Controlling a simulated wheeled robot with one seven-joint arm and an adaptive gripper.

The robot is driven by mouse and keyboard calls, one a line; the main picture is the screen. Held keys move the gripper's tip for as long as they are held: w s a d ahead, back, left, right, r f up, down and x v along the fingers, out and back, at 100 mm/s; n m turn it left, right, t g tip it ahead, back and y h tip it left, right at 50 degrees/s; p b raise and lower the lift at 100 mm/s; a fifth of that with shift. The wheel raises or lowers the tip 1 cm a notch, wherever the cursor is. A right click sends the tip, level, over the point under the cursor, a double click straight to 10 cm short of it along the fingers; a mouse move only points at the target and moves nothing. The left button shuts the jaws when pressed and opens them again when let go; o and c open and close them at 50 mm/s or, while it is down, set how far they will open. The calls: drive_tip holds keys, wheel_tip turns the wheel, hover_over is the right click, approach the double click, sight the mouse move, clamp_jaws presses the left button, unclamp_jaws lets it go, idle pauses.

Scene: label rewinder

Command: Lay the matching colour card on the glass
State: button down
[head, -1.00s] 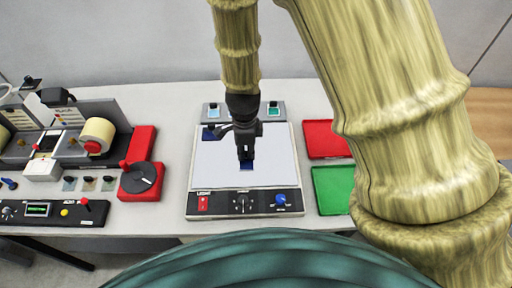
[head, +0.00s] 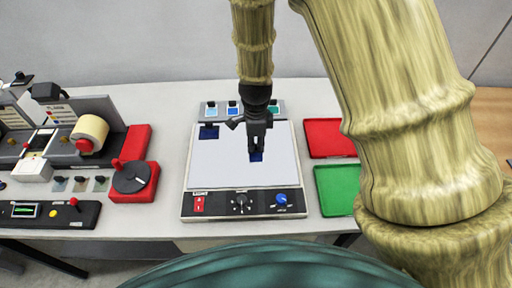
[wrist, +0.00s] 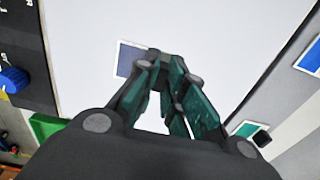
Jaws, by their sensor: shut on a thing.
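The light box (head: 192,203) has a pale glass top (head: 230,175). A dark blue square (head: 209,132) lies at its back left corner. My gripper (head: 256,152) points down over the glass, right of the middle, shut on a dark blue card (head: 256,158). In the wrist view the white-edged card (wrist: 128,58) shows at the fingertips (wrist: 160,78), partly hidden by them. I cannot tell whether it touches the glass. Behind the glass stand a light blue card (head: 211,109), a blue card (head: 233,107) and a teal card (head: 272,108).
A red tray (head: 328,138) and a green tray (head: 335,190) lie right of the light box. The label rewinder (head: 60,140) and a red unit with a black dial (head: 133,178) stand on the left. Knobs and a red switch (head: 199,204) line the box's front.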

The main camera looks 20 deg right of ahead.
sight(256, 145)
drive_tip(key=shift+f, duration=0.15)
drive_tip(key=c, duration=1.5)
unclamp_jaws()
drive_tip(key=shift+r, duration=0.2)
drive_tip(key=shift+r+b, duration=1.6)
drive_tip(key=shift+r, duration=4.4)
